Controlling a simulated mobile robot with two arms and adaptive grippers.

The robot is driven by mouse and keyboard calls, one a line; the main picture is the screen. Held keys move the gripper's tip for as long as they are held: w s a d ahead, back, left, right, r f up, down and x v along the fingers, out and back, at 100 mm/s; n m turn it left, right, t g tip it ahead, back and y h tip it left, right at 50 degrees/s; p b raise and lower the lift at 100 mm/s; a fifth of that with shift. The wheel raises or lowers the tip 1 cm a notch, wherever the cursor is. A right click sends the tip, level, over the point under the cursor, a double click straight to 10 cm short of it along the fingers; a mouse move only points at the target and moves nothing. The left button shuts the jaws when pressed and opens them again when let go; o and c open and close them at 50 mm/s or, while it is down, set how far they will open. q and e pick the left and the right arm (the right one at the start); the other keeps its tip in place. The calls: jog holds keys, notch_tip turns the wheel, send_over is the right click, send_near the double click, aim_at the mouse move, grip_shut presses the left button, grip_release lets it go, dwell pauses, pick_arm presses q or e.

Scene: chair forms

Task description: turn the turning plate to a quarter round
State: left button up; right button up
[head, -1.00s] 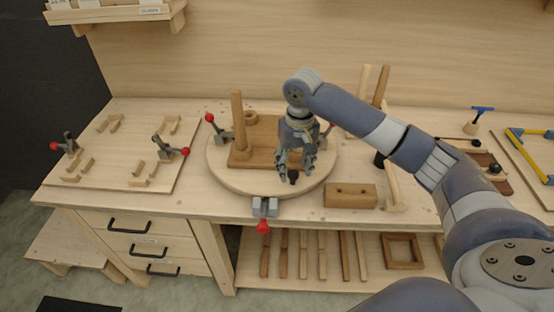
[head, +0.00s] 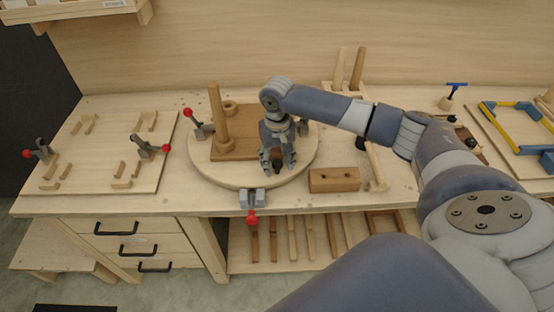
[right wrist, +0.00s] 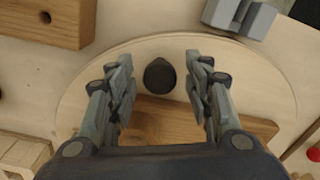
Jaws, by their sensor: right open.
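The turning plate (head: 303,158) is a round pale wooden disc on the bench, bearing a brown board (head: 232,150) with an upright post (head: 218,118). My right gripper (head: 279,168) is over the plate's front right part, pointing down, open and empty. In the right wrist view, a round dark knob (right wrist: 160,75) on the plate (right wrist: 265,85) shows between the two spread fingers (right wrist: 158,78), with a gap on either side. In the head view the fingers mostly hide the knob. My left gripper is not in view.
A grey clamp with a red knob (head: 252,200) sits at the bench edge before the plate. A toggle clamp (head: 203,130) stands at its left. A brown block with holes (head: 334,180) lies close to its right. A fixture board (head: 105,155) lies further left.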

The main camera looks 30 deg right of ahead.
jog(key=shift+f, duration=0.15)
jog(key=shift+c, duration=0.8)
jog(key=c, duration=0.9)
grip_shut()
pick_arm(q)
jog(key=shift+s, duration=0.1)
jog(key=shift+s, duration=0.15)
pick_arm(e)
jog(key=shift+d, duration=0.25)
